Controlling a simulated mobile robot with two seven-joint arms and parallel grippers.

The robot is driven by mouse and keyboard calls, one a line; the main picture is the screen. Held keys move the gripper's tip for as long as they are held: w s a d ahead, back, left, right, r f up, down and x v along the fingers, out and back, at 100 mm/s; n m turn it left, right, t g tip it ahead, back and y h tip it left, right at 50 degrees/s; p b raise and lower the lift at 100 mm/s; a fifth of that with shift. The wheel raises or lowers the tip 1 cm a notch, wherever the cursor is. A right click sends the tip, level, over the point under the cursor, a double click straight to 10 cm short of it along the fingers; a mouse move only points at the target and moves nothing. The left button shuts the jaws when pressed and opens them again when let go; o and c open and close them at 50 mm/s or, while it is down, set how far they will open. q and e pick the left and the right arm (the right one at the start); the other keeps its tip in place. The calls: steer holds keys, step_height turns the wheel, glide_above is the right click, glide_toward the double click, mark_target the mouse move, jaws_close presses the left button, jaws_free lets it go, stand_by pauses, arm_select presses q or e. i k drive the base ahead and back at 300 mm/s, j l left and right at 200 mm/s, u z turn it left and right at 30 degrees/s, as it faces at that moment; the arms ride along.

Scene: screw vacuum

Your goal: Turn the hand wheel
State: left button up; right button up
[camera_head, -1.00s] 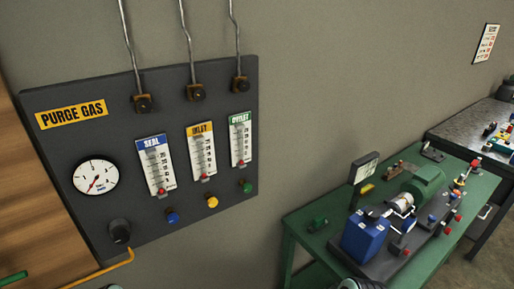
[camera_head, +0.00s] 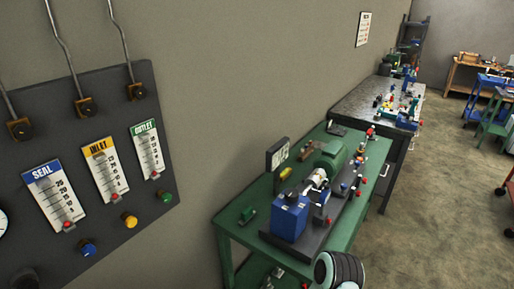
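I cannot clearly make out a hand wheel in the head view. A pump unit with a blue housing (camera_head: 289,217) and a green motor (camera_head: 329,158) sits on a green bench (camera_head: 234,220) right of centre. Several small red knobs show along the unit, one of them a red knob (camera_head: 325,221) beside the blue housing; they are too small to tell if any is a wheel. A rounded black-and-white ribbed part, probably of my own arm, shows at the bottom edge. Neither gripper's fingers are in view.
A dark purge gas panel (camera_head: 112,92) with gauges, coloured knobs and pipes is on the left wall. A grey-topped bench (camera_head: 352,104) with small parts stands beyond the green one. Open floor (camera_head: 440,210) lies to the right. More tables (camera_head: 463,73) stand at the far right.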

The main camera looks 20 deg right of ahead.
mark_target(291, 195)
steer(key=k+l+z, duration=0.1)
steer(key=l, duration=0.4)
steer(key=k+l+z, duration=0.1)
steer(key=l, duration=0.4)
steer(key=k+l+z, duration=0.1)
steer(key=l, duration=0.4)
steer(key=k+l+z, duration=0.1)
steer(key=l, duration=0.4)
steer(key=k, duration=0.05)
